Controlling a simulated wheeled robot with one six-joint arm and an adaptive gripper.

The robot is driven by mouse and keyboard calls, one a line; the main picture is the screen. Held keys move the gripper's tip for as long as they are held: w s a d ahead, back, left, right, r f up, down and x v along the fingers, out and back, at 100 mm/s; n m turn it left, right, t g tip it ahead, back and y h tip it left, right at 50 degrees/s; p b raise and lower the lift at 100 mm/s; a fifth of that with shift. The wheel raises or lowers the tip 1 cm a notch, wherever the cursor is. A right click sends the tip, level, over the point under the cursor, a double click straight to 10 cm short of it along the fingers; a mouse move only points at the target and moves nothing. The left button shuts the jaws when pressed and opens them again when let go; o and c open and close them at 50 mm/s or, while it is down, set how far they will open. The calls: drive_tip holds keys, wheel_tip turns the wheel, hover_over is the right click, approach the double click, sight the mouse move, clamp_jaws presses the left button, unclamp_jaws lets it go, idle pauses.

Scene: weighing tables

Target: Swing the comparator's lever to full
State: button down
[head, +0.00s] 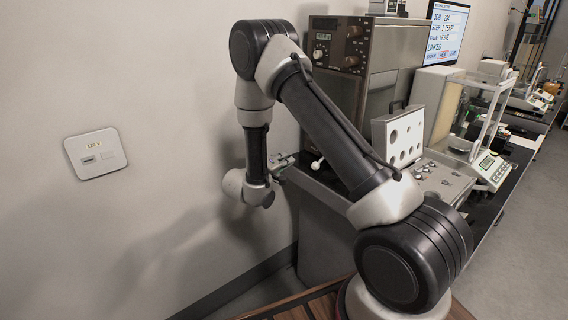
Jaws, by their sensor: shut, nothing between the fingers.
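A tall grey cabinet instrument with a brown dial panel (337,50) stands against the wall behind my arm; it looks like the comparator, though its lower front is largely covered by my arm. A short lever with a white ball knob (317,163) sticks out low in front of it, just left of my forearm link. My gripper (287,161) is small in view, at the end of my wrist, just left of the knob. It looks shut and empty. I cannot tell whether it touches the lever, and no scale for the lever's setting is readable.
A weight case (430,180) with an upright holed lid stands to the right. Beyond it are a glass-walled balance (492,168) and a screen (447,32) reading "LINKED". A wall plate (95,153) is at left. The floor at right is clear.

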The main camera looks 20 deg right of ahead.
drive_tip(key=d+f, duration=0.2)
drive_tip(key=d, duration=0.5)
drive_tip(key=shift+w+f, duration=0.2)
drive_tip(key=shift+w, duration=0.05)
drive_tip(key=shift+d, duration=0.1)
drive_tip(key=s, duration=0.1)
drive_tip(key=s+d, duration=0.1)
drive_tip(key=s, duration=0.1)
drive_tip(key=shift+s+d, duration=0.1)
drive_tip(key=shift+d, duration=0.15)
